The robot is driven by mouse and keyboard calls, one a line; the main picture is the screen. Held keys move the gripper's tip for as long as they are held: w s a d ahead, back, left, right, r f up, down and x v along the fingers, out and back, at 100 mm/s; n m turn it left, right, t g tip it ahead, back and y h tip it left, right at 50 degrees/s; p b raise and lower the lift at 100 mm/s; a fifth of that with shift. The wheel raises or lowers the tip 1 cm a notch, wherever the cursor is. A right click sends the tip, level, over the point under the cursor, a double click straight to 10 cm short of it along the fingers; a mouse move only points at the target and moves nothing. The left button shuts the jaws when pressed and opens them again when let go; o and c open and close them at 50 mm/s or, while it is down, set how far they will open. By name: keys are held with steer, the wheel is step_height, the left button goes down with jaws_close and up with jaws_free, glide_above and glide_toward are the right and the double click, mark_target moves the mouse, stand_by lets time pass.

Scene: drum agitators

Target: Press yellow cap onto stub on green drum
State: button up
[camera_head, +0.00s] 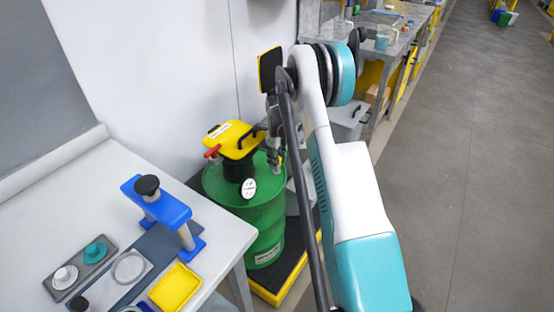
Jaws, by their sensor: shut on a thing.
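The green drum (262,222) stands upright on a low platform. A yellow-topped agitator unit (232,139) with a black handle, red lever and round gauge sits on its lid. My gripper (276,152) points down over the drum's right rear side, just right of the yellow unit. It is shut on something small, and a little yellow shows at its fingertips. This looks like the yellow cap, but it is too small to see clearly. The stub is not clear; small metal fittings show at the lid's right side, and I cannot tell whether the cap touches them.
A white table (70,200) at the left holds a blue press (160,210), a yellow tray (175,288) and a grey holder (80,268) with knobs. A white wall stands behind the drum. A workbench (385,40) stands behind; open floor (480,150) lies to the right.

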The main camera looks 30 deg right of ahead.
steer(key=shift+s+f, duration=0.2)
steer(key=shift+f, duration=0.35)
steer(key=shift+s+f, duration=0.2)
steer(key=shift+f, duration=0.35)
steer(key=shift+s+a+f, duration=0.1)
steer(key=o, duration=0.8)
steer(key=shift+o, duration=0.2)
steer(key=shift+w+r+p, duration=0.25)
steer(key=shift+r+p, duration=0.15)
steer(key=shift+r, duration=0.55)
steer(key=shift+w+r+p, duration=0.2)
steer(key=shift+r+p, duration=0.2)
steer(key=shift+r, duration=0.5)
